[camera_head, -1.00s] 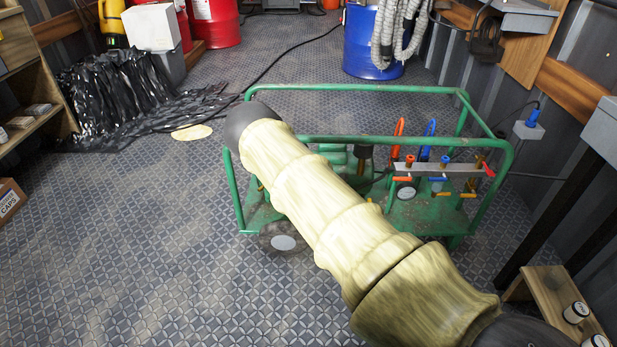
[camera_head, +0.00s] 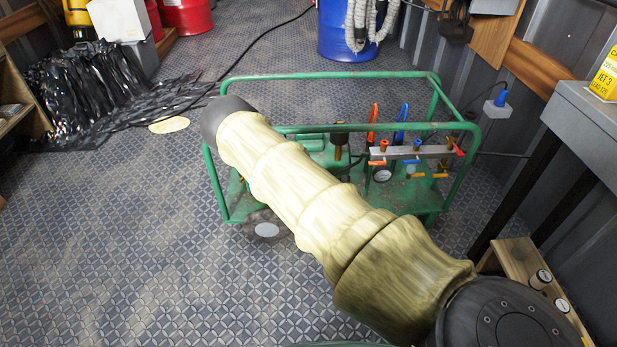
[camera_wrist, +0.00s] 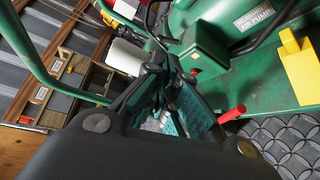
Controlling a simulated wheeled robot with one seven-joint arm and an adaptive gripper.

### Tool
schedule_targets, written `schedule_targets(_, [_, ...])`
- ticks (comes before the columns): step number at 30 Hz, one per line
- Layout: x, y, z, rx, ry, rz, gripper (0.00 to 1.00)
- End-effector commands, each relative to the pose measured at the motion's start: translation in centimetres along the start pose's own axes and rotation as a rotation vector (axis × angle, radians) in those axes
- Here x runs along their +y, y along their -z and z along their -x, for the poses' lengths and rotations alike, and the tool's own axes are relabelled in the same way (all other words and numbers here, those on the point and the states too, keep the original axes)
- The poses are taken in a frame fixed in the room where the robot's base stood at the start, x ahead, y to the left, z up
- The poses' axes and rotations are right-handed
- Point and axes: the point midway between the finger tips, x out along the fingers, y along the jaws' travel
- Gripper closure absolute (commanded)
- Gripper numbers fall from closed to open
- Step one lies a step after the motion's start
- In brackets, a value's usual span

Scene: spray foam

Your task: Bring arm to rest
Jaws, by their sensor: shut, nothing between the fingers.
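My arm (camera_head: 325,219), in a pale yellow-green sleeve, reaches from the lower right of the head view up and left to a dark rounded joint (camera_head: 226,121). It passes in front of a green-framed machine cart (camera_head: 330,77). My gripper is not visible in the head view. In the wrist view, my gripper (camera_wrist: 165,82) is shut and empty, with teal pads on dark fingers. Green machine parts (camera_wrist: 205,45) and green tubing (camera_wrist: 40,55) show around and beyond it. I cannot tell its exact distance from them.
A grey table (camera_head: 590,125) with a yellow box (camera_head: 606,78) stands at right, above a wooden stand (camera_head: 518,258) with small cans. A blue drum (camera_head: 345,35) is behind the cart. Black sheeting (camera_head: 85,85) lies at the left. The patterned floor (camera_head: 130,240) at left is clear.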

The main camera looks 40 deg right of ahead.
Motion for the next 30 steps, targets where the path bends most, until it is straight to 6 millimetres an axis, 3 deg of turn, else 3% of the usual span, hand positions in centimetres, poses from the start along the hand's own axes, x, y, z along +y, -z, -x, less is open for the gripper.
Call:
schedule_targets(15, [-0.1,0.0,0.0,0.000,0.001,-0.001,1.00])
schedule_targets(19, [-1.1,0.4,0.9,-0.022,0.045,-0.063,1.00])
schedule_targets(23, [-4.6,2.4,3.9,-0.095,0.188,-0.270,1.00])
schedule_targets(27, [-9.1,6.4,9.1,-0.220,0.397,-0.577,1.00])
schedule_targets(30, [-11.3,9.8,13.1,-0.314,0.536,-0.778,1.00])
